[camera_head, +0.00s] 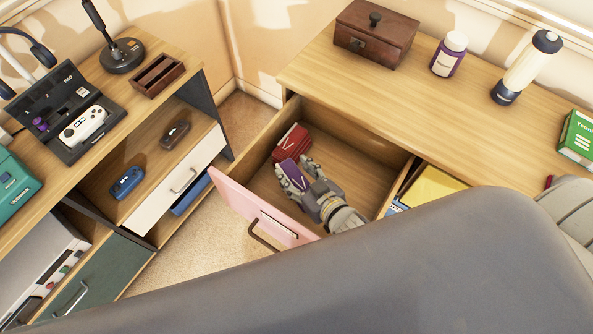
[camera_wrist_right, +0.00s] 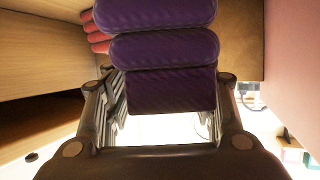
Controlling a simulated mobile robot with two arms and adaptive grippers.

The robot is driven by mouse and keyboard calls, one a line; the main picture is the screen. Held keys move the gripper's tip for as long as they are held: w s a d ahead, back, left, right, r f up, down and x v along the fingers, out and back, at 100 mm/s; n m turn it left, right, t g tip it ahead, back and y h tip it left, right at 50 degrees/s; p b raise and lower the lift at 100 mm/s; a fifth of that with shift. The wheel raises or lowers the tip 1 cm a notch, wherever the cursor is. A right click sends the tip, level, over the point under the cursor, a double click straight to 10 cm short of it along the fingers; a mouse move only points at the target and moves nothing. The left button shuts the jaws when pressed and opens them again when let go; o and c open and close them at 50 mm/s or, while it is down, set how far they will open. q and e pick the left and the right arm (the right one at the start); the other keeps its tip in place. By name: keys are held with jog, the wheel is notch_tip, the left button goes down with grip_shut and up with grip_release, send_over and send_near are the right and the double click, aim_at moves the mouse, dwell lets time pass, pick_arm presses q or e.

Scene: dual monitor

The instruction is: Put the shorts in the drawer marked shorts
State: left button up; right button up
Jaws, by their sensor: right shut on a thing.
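The pink-fronted drawer (camera_head: 238,205) stands open and has a dark handle and a small label that I cannot read. My right gripper (camera_head: 293,177) is inside the drawer's opening, shut on a folded purple cloth (camera_head: 291,172), which looks like the shorts. The purple cloth (camera_wrist_right: 160,50) also fills the middle of the right wrist view, in rolled folds between the fingers. A folded red cloth (camera_head: 292,140) lies in the drawer just beyond the purple one, and its edge shows at the upper left of the wrist view (camera_wrist_right: 94,32). My left gripper is not in view.
A second drawer with yellow and blue cloth (camera_head: 432,186) is partly open to the right. On the desktop stand a wooden box (camera_head: 376,32), a purple jar (camera_head: 449,54), a bottle (camera_head: 527,67) and a green box (camera_head: 578,138). The drawer floor is bare at right.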

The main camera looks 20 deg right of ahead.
jog(key=o, duration=1.1)
jog(key=shift+f, duration=0.1)
jog(key=shift+r, duration=0.2)
jog(key=shift+r+p, duration=0.35)
jog(key=shift+r, duration=0.2)
jog(key=v, duration=0.7)
jog(key=shift+s+d+b, duration=0.15)
jog(key=shift+s+b, duration=0.05)
jog(key=shift+b, duration=0.1)
